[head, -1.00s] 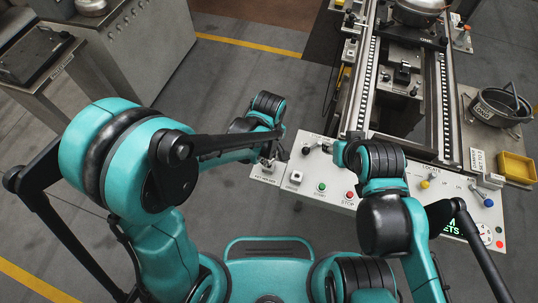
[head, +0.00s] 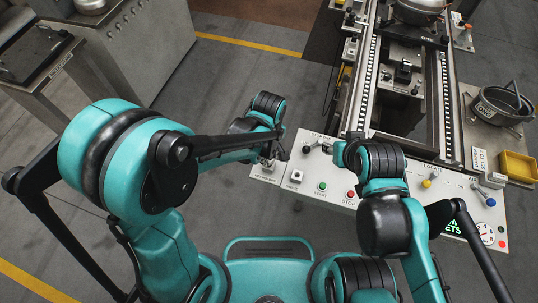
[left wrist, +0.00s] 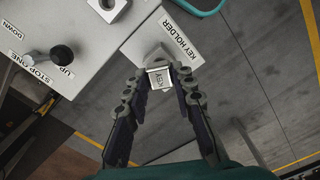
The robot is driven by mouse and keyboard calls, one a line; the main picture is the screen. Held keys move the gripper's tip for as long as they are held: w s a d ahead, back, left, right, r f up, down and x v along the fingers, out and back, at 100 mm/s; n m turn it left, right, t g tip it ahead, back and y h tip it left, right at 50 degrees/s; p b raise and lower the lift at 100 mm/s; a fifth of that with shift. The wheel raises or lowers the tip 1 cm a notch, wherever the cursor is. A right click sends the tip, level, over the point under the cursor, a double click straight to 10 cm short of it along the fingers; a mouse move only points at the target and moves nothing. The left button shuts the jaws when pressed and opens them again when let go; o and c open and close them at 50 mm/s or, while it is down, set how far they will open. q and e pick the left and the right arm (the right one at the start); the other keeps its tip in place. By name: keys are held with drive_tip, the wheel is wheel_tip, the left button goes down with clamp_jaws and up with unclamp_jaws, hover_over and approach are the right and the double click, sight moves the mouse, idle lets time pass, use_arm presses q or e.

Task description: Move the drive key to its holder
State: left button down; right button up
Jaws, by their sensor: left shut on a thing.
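The drive key (left wrist: 160,78), a pale block marked KEY, sits between the fingertips of my left gripper (left wrist: 161,83) in the left wrist view. The gripper is shut on it. The key holder (left wrist: 150,53), a light block on the corner of the grey panel next to the KEY HOLDER label, lies right at the key's far side. Whether the key touches or has entered it, I cannot tell. In the head view, my left gripper (head: 269,162) is over the panel's left corner and mostly hides the key. My right gripper's fingers are not clearly visible beside its wrist.
The control panel (head: 322,200) carries several buttons and levers. Behind it runs a conveyor (head: 362,95). A black pot (head: 500,105) and yellow bin (head: 518,166) stand at the right. Grey cabinets are at the upper left. Open floor lies left of the panel.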

sight(269, 158)
use_arm(q)
drive_tip(key=shift+f+b, duration=1.05)
drive_tip(key=shift+f, duration=0.2)
drive_tip(key=c, duration=1.2)
unclamp_jaws()
drive_tip(key=shift+r, duration=0.1)
wheel_tip(269, 158, up, 12)
drive_tip(key=shift+f, duration=0.1)
